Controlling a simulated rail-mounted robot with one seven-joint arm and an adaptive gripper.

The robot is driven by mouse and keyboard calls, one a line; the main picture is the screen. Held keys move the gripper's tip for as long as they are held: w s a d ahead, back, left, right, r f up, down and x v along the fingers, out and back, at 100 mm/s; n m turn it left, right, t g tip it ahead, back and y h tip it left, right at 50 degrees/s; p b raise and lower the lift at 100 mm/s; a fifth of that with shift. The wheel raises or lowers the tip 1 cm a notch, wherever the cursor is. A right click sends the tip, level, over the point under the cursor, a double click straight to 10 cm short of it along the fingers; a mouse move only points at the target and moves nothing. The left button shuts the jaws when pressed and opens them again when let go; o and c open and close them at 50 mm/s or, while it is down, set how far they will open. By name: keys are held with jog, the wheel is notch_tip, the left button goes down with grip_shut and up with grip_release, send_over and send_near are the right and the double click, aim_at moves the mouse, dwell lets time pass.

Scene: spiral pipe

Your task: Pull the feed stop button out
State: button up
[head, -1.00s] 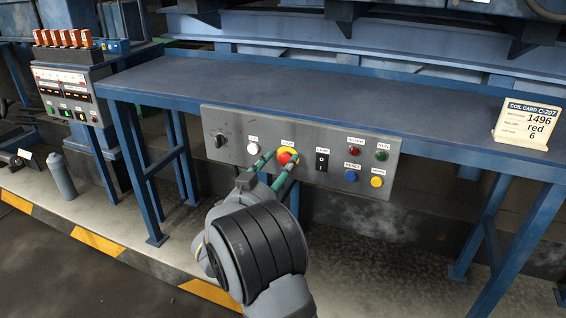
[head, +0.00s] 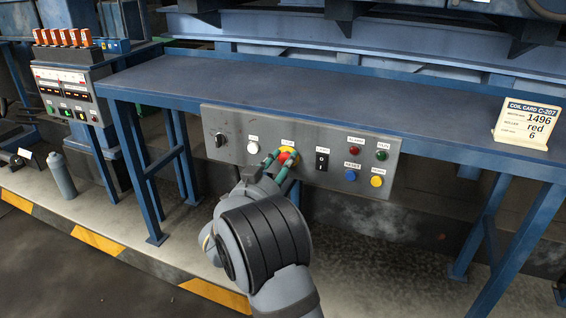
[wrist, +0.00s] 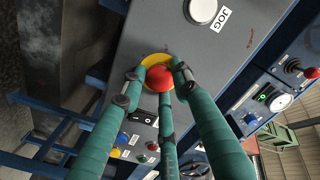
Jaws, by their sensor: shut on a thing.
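The feed stop button is a red mushroom head (wrist: 160,77) on a yellow ring, mounted on the grey control panel (head: 222,158) at the front of the blue bench. In the head view the red button (head: 287,154) shows only in part between my fingers. My gripper (head: 280,158) has teal fingers closed around the button's sides. In the wrist view my gripper (wrist: 160,72) has its fingertips at the red head, over the yellow ring. The fingers hide part of the button's rim.
On the same panel are a white JOG button (head: 253,147), a black switch (head: 321,161), a red lamp (head: 355,152), a green one (head: 382,155), a blue button (head: 351,176) and a yellow button (head: 377,181). A coil card (head: 527,124) stands on the bench top (head: 320,95).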

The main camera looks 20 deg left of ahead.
grip_shut()
dwell(0.3)
jog(key=shift+s+f+b, duration=0.2)
jog(key=shift+b, duration=0.4)
jog(key=shift+s+b, duration=0.2)
jog(key=shift+b, duration=0.15)
jog(key=shift+r, duration=0.15)
jog(key=o, duration=0.7)
grip_release()
